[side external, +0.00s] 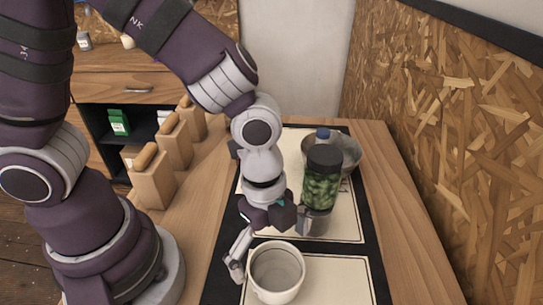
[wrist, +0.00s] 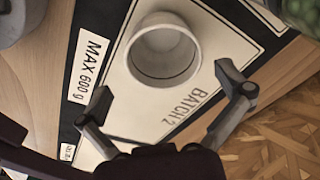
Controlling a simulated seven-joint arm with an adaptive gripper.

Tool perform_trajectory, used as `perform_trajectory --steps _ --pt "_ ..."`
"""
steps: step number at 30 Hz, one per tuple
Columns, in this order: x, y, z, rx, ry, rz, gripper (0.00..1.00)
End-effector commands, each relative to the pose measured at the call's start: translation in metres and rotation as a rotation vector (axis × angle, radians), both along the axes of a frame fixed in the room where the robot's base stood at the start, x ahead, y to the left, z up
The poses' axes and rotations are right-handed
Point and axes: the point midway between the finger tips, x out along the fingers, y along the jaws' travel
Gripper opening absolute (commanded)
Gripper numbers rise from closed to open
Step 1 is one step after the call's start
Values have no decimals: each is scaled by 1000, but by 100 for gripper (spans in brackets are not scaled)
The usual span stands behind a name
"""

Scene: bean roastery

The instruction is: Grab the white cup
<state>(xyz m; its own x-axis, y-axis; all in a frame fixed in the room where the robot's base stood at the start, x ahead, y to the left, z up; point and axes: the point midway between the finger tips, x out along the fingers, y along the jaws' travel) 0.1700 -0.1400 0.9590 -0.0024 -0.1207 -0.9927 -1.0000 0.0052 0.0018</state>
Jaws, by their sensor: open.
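The white cup (side external: 276,286) stands upright and looks empty on a cream panel (side external: 336,281) of the dark-edged mat. In the wrist view the cup (wrist: 165,72) sits upper centre, beside the printed words "BATCH 2". My gripper (side external: 275,243) is open and empty, with its fingers spread just behind and above the cup in the side view. In the wrist view my gripper (wrist: 166,88) has one finger low on each side, with the cup just beyond the fingertips. I see no contact with the cup.
A dark-lidded jar with green contents (side external: 322,188) stands close to my gripper's right finger. Several wooden blocks (side external: 152,186) line the left edge. A chipboard wall (side external: 450,130) rises at right.

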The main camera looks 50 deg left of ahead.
Motion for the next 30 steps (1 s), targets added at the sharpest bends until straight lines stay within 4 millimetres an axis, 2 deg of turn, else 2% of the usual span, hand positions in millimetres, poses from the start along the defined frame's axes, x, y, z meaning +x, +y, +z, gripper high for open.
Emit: perform_trajectory --steps 9,12,20,30 --pt "3 -6 -47 3 3 3 100" --pt "3 -7 -57 2 1 4 100" --pt "4 -8 -59 0 -2 4 99" --pt "4 -8 -59 0 -2 5 54"
